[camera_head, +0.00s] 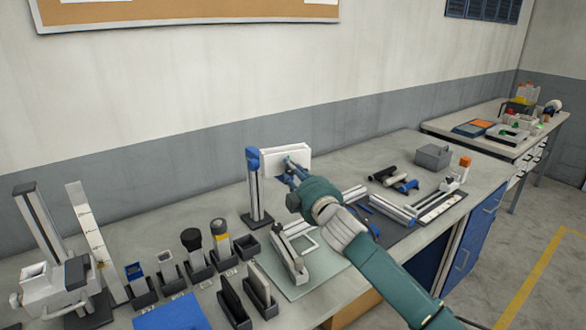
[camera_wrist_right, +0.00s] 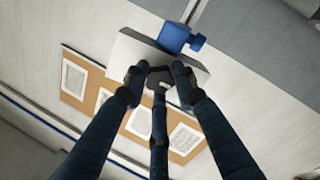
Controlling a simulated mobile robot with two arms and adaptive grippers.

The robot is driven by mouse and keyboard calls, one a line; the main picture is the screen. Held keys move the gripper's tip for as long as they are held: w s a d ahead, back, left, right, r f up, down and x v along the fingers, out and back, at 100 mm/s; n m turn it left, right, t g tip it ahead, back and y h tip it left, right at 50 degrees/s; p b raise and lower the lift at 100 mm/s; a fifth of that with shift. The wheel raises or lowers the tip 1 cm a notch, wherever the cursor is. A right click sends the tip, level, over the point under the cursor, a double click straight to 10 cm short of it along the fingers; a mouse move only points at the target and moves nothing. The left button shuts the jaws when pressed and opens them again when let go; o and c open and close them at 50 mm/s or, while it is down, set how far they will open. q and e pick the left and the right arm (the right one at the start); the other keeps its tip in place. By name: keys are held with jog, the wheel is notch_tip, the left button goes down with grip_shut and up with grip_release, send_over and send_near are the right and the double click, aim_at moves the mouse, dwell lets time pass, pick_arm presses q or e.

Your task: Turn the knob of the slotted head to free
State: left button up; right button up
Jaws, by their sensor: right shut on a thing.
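My right gripper (camera_head: 290,172) reaches in beside an upright post (camera_head: 256,190) with a blue top piece (camera_head: 252,159). A white block (camera_head: 296,153) stands just behind the fingertips. In the right wrist view, the three fingers (camera_wrist_right: 159,76) close around a small dark knob-like piece at the edge of the white block (camera_wrist_right: 143,50). The fingers hide much of this piece, so its turned position cannot be read. A blue piece with a small side knob (camera_wrist_right: 178,38) lies just beyond the block, clear of the fingers. My left gripper is out of view.
Small black holders (camera_head: 197,268) with parts stand left of the post. A grey box (camera_head: 433,157) and dark cylinders (camera_head: 383,174) lie to the right. A pale mat (camera_head: 302,285) lies in front. The wall rises close behind the bench.

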jog(key=n+p, duration=0.1)
jog(key=n, duration=0.3)
jog(key=shift+d+f+n, duration=0.1)
jog(key=shift+n, duration=0.2)
grip_shut()
jog(key=shift+n+p, duration=2.6)
jog(key=shift+n, duration=4.2)
jog(key=o, duration=1.2)
grip_release()
jog(key=shift+c, duration=0.2)
